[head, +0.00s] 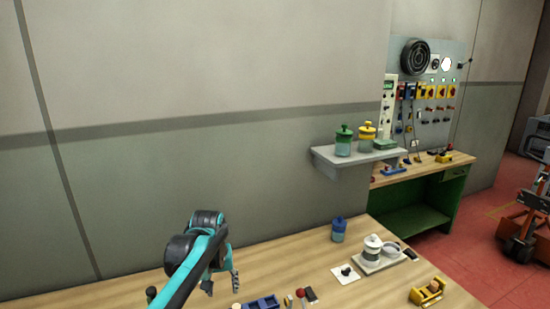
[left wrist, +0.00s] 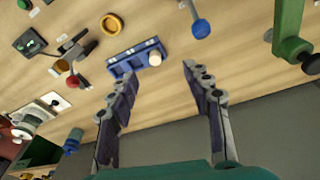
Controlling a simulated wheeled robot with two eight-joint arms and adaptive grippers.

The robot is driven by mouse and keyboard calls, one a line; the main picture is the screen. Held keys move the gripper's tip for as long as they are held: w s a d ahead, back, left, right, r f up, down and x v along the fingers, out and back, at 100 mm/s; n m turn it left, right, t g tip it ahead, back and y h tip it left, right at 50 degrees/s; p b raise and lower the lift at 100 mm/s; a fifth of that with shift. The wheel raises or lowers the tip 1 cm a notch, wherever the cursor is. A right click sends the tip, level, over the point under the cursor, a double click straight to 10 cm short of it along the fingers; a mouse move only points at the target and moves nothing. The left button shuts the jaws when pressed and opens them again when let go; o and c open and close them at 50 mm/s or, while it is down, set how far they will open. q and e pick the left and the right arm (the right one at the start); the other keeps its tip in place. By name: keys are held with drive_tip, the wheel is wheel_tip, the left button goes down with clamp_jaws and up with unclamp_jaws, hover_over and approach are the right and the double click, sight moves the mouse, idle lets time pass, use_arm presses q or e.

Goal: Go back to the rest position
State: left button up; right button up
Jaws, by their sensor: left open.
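My left gripper (head: 222,284) hangs over the workbench (head: 305,262) at the lower middle of the head view, its fingers pointing down. In the left wrist view the gripper (left wrist: 159,70) has its two fingers wide apart, with nothing held between them. Beyond the fingertips, a blue holder (left wrist: 122,66) lies on the bench with a pale cork stopper (left wrist: 155,59) at one end. The blue holder also shows at the bottom edge of the head view (head: 262,302), partly cut off. My right gripper is in neither view.
On the bench stand a blue jar (head: 338,231), a white jar (head: 372,248) on a tray, and a yellow holder (head: 424,296). A wall shelf (head: 330,160) carries a green jar (head: 344,142) and a yellow-lidded jar (head: 367,134). The space above the bench's left part is clear.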

use_arm(q)
drive_tip(key=s+a+f+m+t+b, duration=0.1)
drive_tip(key=s+f+t, duration=0.1)
drive_tip(key=s, duration=0.9)
drive_tip(key=s+a+f+m+t+b, duration=0.1)
drive_tip(key=s+f+t+b, duration=0.1)
drive_tip(key=s, duration=1)
wheel_tip(320, 180, down, 2)
drive_tip(key=shift+a+t, duration=0.3)
drive_tip(key=shift+t, duration=0.3)
